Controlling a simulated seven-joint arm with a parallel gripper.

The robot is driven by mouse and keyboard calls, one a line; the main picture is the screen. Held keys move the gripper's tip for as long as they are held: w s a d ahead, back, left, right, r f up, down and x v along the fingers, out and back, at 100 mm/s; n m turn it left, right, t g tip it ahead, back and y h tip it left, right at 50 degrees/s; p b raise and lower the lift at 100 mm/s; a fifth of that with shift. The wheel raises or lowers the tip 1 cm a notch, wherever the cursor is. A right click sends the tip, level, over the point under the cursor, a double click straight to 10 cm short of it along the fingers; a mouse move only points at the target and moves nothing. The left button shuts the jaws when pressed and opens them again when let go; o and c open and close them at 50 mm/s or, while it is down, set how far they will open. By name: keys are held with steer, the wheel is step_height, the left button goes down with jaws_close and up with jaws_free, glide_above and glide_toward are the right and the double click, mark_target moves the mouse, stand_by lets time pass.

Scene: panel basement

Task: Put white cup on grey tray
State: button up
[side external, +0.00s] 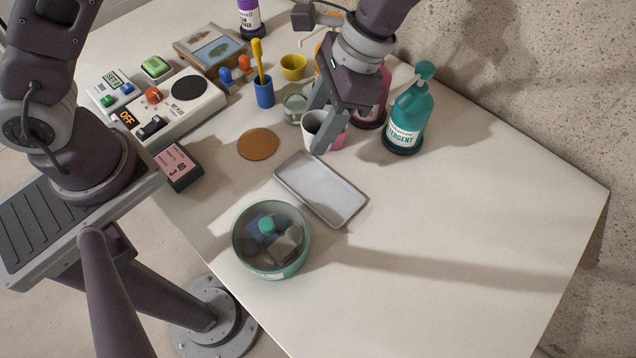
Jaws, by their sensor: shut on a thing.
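The white cup (312,122) stands behind the grey tray, near the back of the table, and is partly covered by my gripper. My gripper (318,132) points down at the cup and is shut on it, with one finger in front of the cup. I cannot tell whether the cup touches the table. The grey tray (320,188) is a shallow empty rectangle on the table, in front of the cup and slightly below it in the picture.
A teal detergent bottle (410,112) stands right of my gripper, with a pink item (379,100) close behind it. A small jar (294,107) is left of the cup. A brown coaster (258,144) and a lidded glass bowl (271,243) flank the tray. The right table is clear.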

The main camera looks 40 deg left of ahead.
steer(key=f, duration=0.3)
steer(key=s+a+f+n, duration=0.1)
steer(key=f, duration=0.2)
steer(key=a+f+n, duration=0.1)
steer(key=f, duration=0.2)
steer(key=shift+s+a+f+h, duration=0.1)
steer(key=shift+s+f+h, duration=0.1)
steer(key=shift+s+h, duration=0.15)
steer(key=shift+f, duration=0.1)
steer(key=o, duration=1.3)
steer(key=shift+o, duration=0.2)
steer(key=v, duration=1.2)
steer(key=shift+w, duration=0.2)
